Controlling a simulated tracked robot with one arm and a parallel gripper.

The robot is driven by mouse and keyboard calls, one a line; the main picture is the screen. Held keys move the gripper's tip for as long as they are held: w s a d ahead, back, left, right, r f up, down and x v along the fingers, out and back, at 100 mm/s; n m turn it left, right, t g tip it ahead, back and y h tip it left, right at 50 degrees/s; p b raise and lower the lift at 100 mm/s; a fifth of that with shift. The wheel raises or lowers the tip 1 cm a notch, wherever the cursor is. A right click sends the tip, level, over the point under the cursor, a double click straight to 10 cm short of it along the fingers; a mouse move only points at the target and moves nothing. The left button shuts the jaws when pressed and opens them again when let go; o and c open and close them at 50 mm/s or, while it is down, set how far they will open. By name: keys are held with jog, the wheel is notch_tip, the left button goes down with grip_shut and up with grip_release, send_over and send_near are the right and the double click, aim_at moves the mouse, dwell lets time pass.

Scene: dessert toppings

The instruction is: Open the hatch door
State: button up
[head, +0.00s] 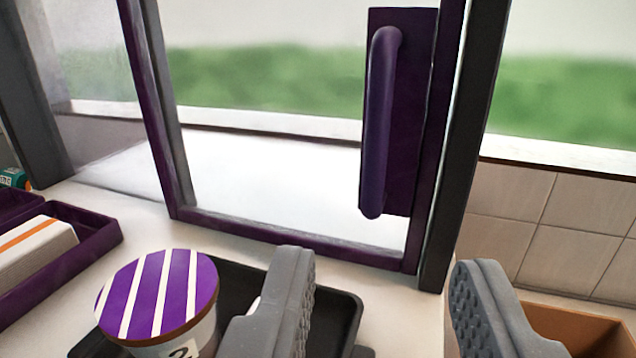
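The hatch door is a glass pane in a purple frame (290,237), upright across the middle of the view, and its lower edge looks in line with the dark post at right. A purple vertical handle (380,120) on a purple plate sits at its right side. My gripper (385,285) is in the lower part of the view, its two grey fingers wide apart with nothing between them. It is below the handle in the picture and apart from it. How far it is from the handle in depth I cannot tell.
A tub with a purple-and-white striped lid (157,295) stands on a black tray (335,312) in front of the door. A purple tray (95,243) with a white box (35,250) is at left. A brown box (580,328) lies at lower right. A dark post (465,140) borders the door.

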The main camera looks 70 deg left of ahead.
aim_at(380, 137)
jog(key=x, duration=1.2)
jog(key=shift+w+a, duration=0.15)
jog(key=shift+w, duration=0.35)
jog(key=shift+t, duration=0.3)
grip_shut()
